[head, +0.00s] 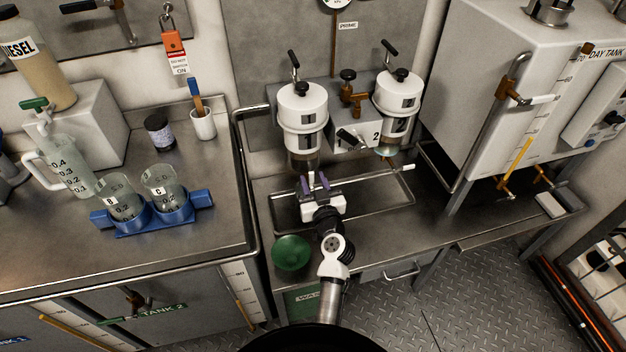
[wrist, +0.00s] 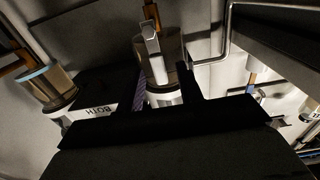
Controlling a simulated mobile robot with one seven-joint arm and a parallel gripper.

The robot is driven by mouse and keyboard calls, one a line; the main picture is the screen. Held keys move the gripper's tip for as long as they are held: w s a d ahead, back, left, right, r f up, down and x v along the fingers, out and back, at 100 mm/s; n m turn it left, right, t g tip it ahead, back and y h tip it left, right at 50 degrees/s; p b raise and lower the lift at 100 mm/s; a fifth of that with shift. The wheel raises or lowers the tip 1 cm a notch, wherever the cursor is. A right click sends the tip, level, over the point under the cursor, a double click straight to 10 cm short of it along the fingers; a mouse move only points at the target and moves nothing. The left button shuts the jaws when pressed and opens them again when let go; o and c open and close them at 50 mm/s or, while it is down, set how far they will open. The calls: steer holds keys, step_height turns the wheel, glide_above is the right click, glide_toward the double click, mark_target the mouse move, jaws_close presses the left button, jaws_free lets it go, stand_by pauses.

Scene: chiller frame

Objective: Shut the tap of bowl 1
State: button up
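In the head view, bowl 1 (head: 303,158) is the clear bowl under the left white filter canister. It also shows in the wrist view (wrist: 178,72). Its tap has a pale grey lever (wrist: 152,50) on a brown body (wrist: 151,12). In the head view the lever's pale end (head: 311,179) shows, but the tap body is largely hidden. My gripper (head: 314,182) is in front of and below bowl 1, above the tray. Its fingers are apart. In the wrist view the lever lies in line with the gap between the fingertips (wrist: 164,82); I cannot tell whether they touch it.
Bowl 2 (head: 386,151) is to the right, its pale tap lever (head: 405,167) pointing sideways. A metal tray (head: 378,208) lies below the bowls. The day tank (head: 480,90) stands at right. Beakers in a blue holder (head: 150,228) stand at left.

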jaws_close()
steer(key=shift+d, duration=0.1)
steer(key=w+d+f+m+b, duration=0.1)
steer(key=d+f+m+b, duration=0.3)
steer(key=m, duration=1.4)
steer(key=shift+w+d+f+m, duration=0.15)
steer(key=shift+d+f+m, duration=0.15)
steer(key=shift+f, duration=0.4)
